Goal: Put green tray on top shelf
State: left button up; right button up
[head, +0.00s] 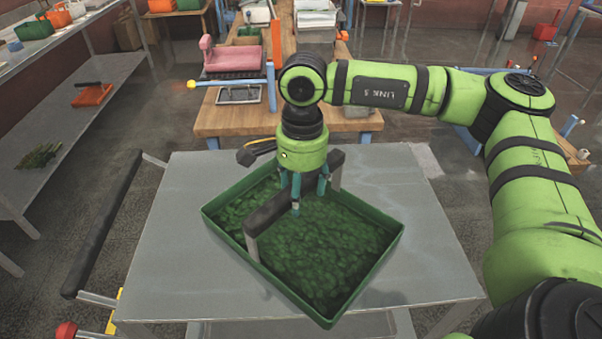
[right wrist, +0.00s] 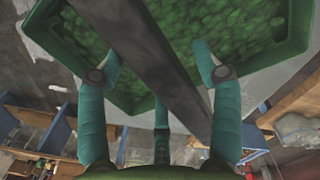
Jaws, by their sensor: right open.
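The green tray (head: 345,235) lies at an angle on a grey metal table (head: 180,200) in the head view, filled with green material. A dark bar handle (head: 265,215) arches over the tray from end to end. My right gripper (head: 303,195) points down over the handle's middle. In the right wrist view the right gripper (right wrist: 160,75) is open, with teal fingers on both sides of the dark handle (right wrist: 145,50); contact cannot be told. The tray (right wrist: 285,65) shows beyond the fingers. My left gripper is not in view.
A grey shelf unit (head: 75,125) stands at left, holding an orange item (head: 92,95) and green leaves (head: 38,156). Its upper shelf (head: 75,42) carries green containers (head: 35,29). A wooden bench (head: 235,120) with a pink device (head: 232,57) stands behind the table.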

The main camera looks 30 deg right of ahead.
notch_tip(320, 180, up, 12)
jog(key=b, duration=0.2)
jog(key=shift+w+d+f, duration=0.15)
jog(key=shift+d, duration=0.05)
dwell(0.3)
